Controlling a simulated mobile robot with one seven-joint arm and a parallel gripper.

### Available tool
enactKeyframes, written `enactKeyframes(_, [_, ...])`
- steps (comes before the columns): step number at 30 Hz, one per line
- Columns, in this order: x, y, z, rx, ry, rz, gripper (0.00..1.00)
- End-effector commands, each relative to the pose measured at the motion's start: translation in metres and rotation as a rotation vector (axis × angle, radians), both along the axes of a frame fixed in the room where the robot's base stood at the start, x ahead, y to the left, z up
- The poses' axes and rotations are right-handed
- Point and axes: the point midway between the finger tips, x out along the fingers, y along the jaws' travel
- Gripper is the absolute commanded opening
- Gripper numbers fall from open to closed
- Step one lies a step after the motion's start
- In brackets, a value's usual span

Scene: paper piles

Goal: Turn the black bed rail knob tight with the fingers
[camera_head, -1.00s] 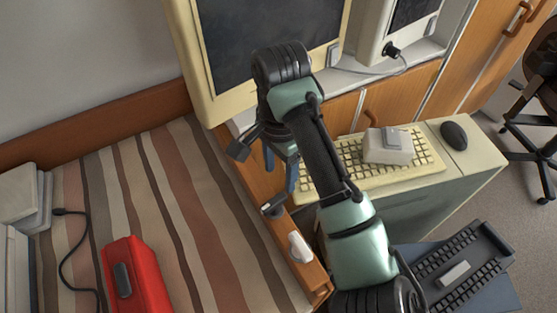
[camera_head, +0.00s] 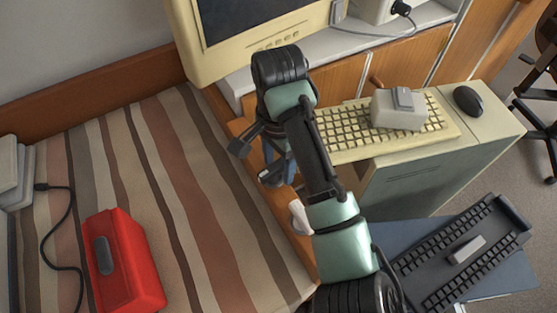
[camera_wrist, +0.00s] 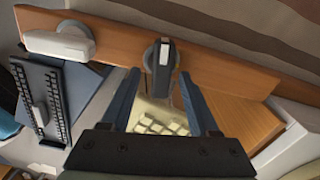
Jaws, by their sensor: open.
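The black bed rail knob (camera_wrist: 164,55) is mounted on the wooden bed rail (camera_wrist: 216,65) in the wrist view, with a pale round base behind it. My gripper (camera_wrist: 160,76) is open, its two blue fingers pointing at the rail. The knob lies between the fingertips in the picture, slightly beyond them; I cannot tell whether either finger touches it. In the head view my gripper (camera_head: 279,165) is over the rail at the bed's edge, and the dark knob (camera_head: 272,178) is partly hidden by the fingers.
A white handle-like fitting (camera_head: 299,217) sits on the rail near the knob. The striped bed (camera_head: 180,190) holds a red box (camera_head: 122,265). A cream keyboard (camera_head: 350,140), a grey-white block (camera_head: 400,110) and a black mouse (camera_head: 467,100) lie on the cabinet right of my arm.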

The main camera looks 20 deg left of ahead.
Motion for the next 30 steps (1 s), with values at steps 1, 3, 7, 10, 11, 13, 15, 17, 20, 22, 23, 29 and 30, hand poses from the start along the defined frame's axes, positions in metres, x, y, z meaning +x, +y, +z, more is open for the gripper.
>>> enactKeyframes(1, [0.0, 0.0, 0.0001, 0.0, 0.0, 0.0, 0.61])
enactKeyframes(3, [0.0, 0.0, 0.0002, 0.0, 0.0, 0.0, 0.52])
enactKeyframes(7, [0.0, 0.0001, 0.0002, 0.0, 0.0, 0.0, 0.29])
enactKeyframes(10, [0.0, 0.0001, 0.0003, 0.0, 0.0, 0.0, 0.11])
enactKeyframes(11, [0.0, 0.0, 0.0003, 0.0, 0.0, 0.0, 0.05])
enactKeyframes(13, [-0.0001, 0.0, 0.0003, 0.0, 0.0, 0.0, 0.0])
enactKeyframes(15, [0.0, -0.0001, 0.0003, 0.0, 0.0, 0.0, 0.0])
enactKeyframes(17, [0.0, -0.0001, 0.0003, -0.001, 0.0, 0.0, 0.0])
enactKeyframes(20, [-0.0003, -0.0001, 0.0009, 0.0, 0.001, -0.004, 0.0])
enactKeyframes(22, [-0.0005, -0.0001, 0.002, 0.0, 0.001, -0.017, 0.0])
enactKeyframes(23, [-0.0005, -0.0001, 0.0026, 0.0, 0.001, -0.025, 0.0])
enactKeyframes(29, [-0.0025, -0.0008, 0.0056, 0.0, 0.004, -0.132, 0.0])
enactKeyframes(30, [-0.0024, -0.0013, 0.006, 0.0, 0.004, -0.16, 0.0])
